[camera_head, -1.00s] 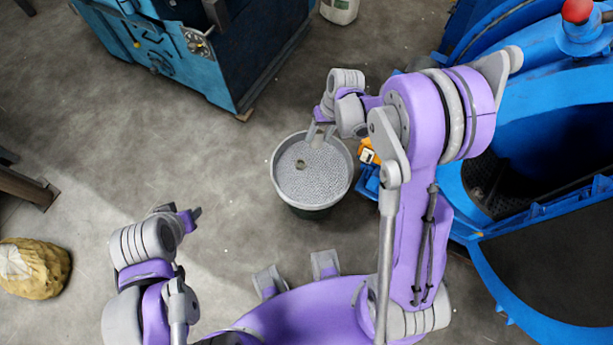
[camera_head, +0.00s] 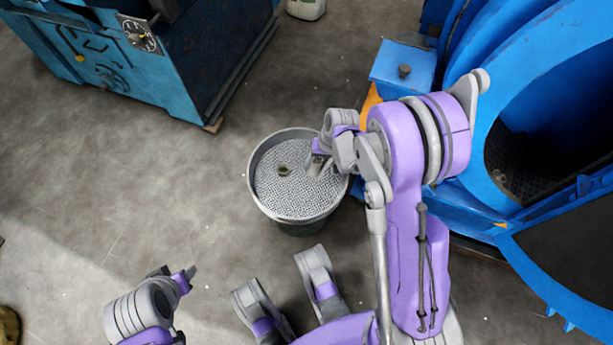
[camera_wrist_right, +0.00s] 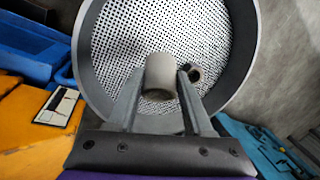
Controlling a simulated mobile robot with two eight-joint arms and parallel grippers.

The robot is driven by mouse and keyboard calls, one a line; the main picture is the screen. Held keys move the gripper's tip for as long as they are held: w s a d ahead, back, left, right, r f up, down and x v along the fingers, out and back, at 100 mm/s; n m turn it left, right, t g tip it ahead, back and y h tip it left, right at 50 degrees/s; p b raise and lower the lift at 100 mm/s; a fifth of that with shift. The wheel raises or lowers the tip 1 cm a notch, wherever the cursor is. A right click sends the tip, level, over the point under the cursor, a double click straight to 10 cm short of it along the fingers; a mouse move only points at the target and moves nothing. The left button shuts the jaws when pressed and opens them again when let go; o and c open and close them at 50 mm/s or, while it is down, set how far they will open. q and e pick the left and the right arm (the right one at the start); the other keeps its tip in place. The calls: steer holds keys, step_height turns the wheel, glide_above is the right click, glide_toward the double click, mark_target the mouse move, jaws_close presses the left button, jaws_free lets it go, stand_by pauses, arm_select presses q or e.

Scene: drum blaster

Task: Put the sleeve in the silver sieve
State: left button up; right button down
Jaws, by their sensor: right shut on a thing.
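The silver sieve (camera_head: 297,190) is a round perforated tray in the dark-rimmed bucket on the floor; its mesh also fills much of the right wrist view (camera_wrist_right: 205,30). My right gripper (camera_head: 317,166) is over the right part of the sieve, shut on a grey cylindrical sleeve (camera_wrist_right: 161,76). In the right wrist view the sleeve is between the two fingertips, above the mesh; I cannot tell its exact height. A small ring-like part (camera_head: 283,170) lies on the mesh, left of the gripper. My left gripper (camera_head: 189,273) is away at lower left, its jaw opening unclear.
A blue drum machine (camera_head: 540,90) stands close on the right, beside my right arm. A blue cabinet (camera_head: 140,60) stands at the back left. An orange part with a white label (camera_wrist_right: 57,108) is beside the sieve. The floor on the left is clear.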

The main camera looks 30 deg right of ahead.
step_height(320, 180, down, 7)
steer(key=shift+f+b, duration=0.15)
steer(key=shift+b, duration=0.8)
steer(key=shift+f, duration=0.2)
steer(key=shift+c, duration=1.5)
jaws_free()
steer(key=shift+r, duration=0.1)
